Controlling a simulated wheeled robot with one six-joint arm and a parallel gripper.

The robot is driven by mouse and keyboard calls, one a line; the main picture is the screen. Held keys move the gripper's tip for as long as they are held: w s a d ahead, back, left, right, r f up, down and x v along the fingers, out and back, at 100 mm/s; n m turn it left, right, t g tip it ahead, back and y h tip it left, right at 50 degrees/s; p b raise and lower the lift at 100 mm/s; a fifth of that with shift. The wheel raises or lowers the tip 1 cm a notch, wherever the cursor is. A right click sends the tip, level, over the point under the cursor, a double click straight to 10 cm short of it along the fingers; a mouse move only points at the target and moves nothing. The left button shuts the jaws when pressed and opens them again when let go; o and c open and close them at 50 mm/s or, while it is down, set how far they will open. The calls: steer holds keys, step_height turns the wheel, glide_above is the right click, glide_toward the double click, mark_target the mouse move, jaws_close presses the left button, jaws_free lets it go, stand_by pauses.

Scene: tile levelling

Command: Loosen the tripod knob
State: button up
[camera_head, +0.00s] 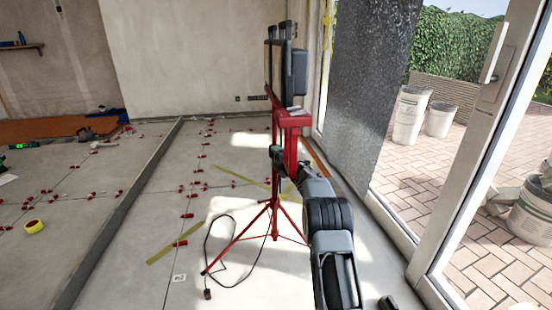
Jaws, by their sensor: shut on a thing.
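A red tripod (276,185) stands on the tiled floor near the glass door, its legs spread. It carries dark work lamps (290,65) on top, seen from the side. My arm reaches up from the bottom right, and my gripper (285,158) is at the upper part of the tripod's column, just below the red bracket (292,118). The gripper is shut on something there. The knob itself is hidden behind the gripper and wrist, so I cannot make out its shape.
A black cable (208,258) lies looped on the floor by the tripod's left leg. Several red levelling clips (189,216) stand along tile joints. The glass door frame (465,150) is close on the right.

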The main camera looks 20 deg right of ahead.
steer(key=o, duration=0.9)
steer(key=s+d+p, duration=0.1)
steer(key=s, duration=0.3)
steer(key=s+p, duration=0.1)
steer(key=s, duration=0.4)
steer(key=s+d, duration=0.1)
steer(key=s, duration=0.3)
steer(key=shift+s+d+p, duration=0.25)
steer(key=shift+d+p, duration=0.05)
steer(key=shift+p, duration=0.1)
